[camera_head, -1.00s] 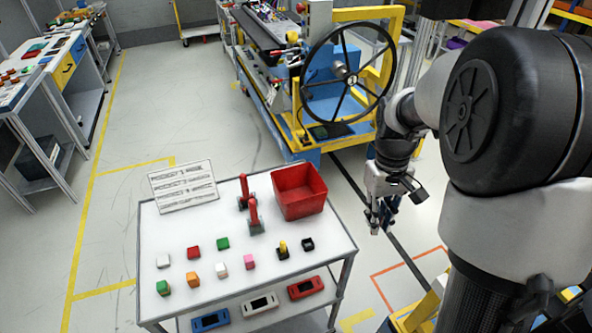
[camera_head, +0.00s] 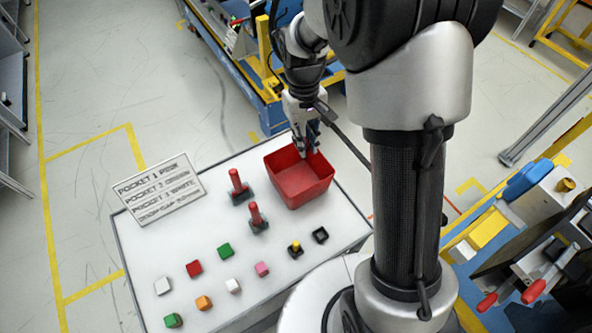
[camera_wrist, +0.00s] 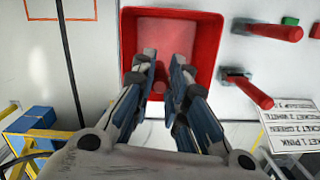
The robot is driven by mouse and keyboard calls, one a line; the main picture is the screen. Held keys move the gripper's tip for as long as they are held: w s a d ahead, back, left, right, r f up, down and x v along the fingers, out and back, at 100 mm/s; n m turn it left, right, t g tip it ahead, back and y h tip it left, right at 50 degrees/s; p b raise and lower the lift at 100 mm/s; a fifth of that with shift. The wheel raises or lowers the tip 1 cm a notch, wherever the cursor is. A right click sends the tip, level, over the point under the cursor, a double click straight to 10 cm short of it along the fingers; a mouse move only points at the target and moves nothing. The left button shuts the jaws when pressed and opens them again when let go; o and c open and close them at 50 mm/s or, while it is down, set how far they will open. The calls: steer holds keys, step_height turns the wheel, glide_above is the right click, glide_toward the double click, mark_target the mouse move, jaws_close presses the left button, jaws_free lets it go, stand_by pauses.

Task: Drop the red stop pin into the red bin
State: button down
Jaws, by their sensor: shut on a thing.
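The red bin (camera_head: 298,186) stands at the back right corner of the white table, and its open inside shows in the wrist view (camera_wrist: 207,30). My gripper (camera_head: 303,148) is above the bin's back edge in the head view. In the wrist view my gripper (camera_wrist: 160,78) points down over the bin, shut on a red stop pin (camera_wrist: 159,87), of which only a small round red part shows between the fingers. Two other red pins stand upright in dark bases on the table: one (camera_head: 235,180) further back and one (camera_head: 255,212) nearer.
Several small coloured blocks, such as a green block (camera_head: 225,250), lie on the table's front half. A black square holder (camera_head: 320,235) is at the right. A white sign (camera_head: 158,190) stands at the back left.

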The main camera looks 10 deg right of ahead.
steer(key=shift+s+f+b, duration=0.1)
steer(key=shift+f+b, duration=1.9)
steer(key=shift+f, duration=0.7)
steer(key=c, duration=1.5)
jaws_free()
steer(key=shift+r, duration=0.1)
steer(key=r, duration=0.4)
steer(key=w+r, duration=0.1)
steer(key=r, duration=0.7)
steer(key=shift+w+a, duration=0.1)
steer(key=shift+w, duration=0.15)
